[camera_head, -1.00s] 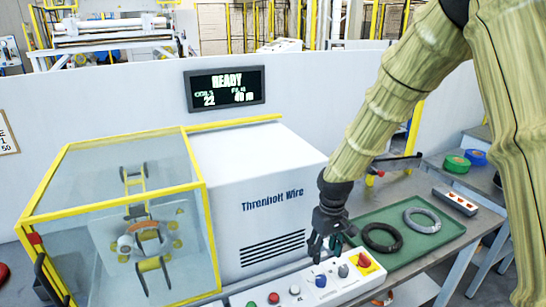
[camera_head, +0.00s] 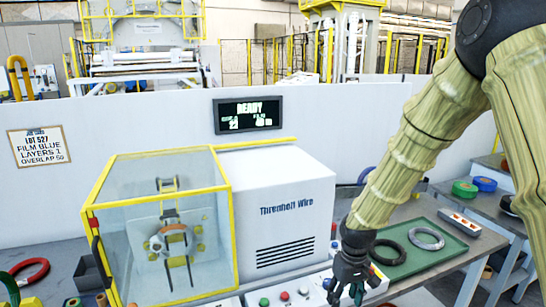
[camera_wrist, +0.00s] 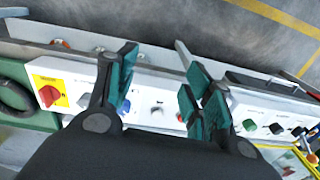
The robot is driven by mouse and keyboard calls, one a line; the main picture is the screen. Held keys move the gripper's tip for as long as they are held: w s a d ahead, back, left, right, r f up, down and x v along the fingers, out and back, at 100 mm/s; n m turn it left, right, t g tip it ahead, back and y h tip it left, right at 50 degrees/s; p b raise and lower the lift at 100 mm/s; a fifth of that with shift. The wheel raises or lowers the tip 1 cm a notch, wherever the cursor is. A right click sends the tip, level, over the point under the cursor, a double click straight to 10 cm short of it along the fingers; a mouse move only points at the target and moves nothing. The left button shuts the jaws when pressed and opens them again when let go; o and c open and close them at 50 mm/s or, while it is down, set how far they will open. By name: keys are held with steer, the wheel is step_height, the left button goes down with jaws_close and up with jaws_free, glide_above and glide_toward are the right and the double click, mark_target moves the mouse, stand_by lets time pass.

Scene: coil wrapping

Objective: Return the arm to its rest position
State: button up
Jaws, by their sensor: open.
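My gripper (camera_head: 350,287) hangs over the control panel in front of the white machine, fingers pointing down. My arm comes down from the upper right of the head view. The control panel (camera_wrist: 142,114) lies beneath the fingers, with a red knob on a yellow plate, a grey knob and several buttons. Whether the fingertips touch the panel cannot be told.
A glass wrapping enclosure (camera_head: 130,215) with yellow edges stands left of the machine (camera_head: 285,190). A green tray (camera_head: 455,243) holds a black coil (camera_head: 388,253) and a grey coil (camera_head: 426,238) right of my gripper. A READY display (camera_head: 248,114) is on the wall behind.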

steer(key=s+f+m, duration=0.1)
steer(key=s+f, duration=0.6)
steer(key=f, duration=0.3)
steer(key=s+f+m, duration=0.1)
steer(key=s+f, duration=0.6)
steer(key=f, duration=0.3)
steer(key=s+d+f+m, duration=0.1)
steer(key=s+f, duration=0.4)
steer(key=s, duration=0.5)
steer(key=s+d+f, duration=0.2)
steer(key=s+f, duration=0.2)
steer(key=s, duration=0.7)
steer(key=shift+f+m, duration=0.4)
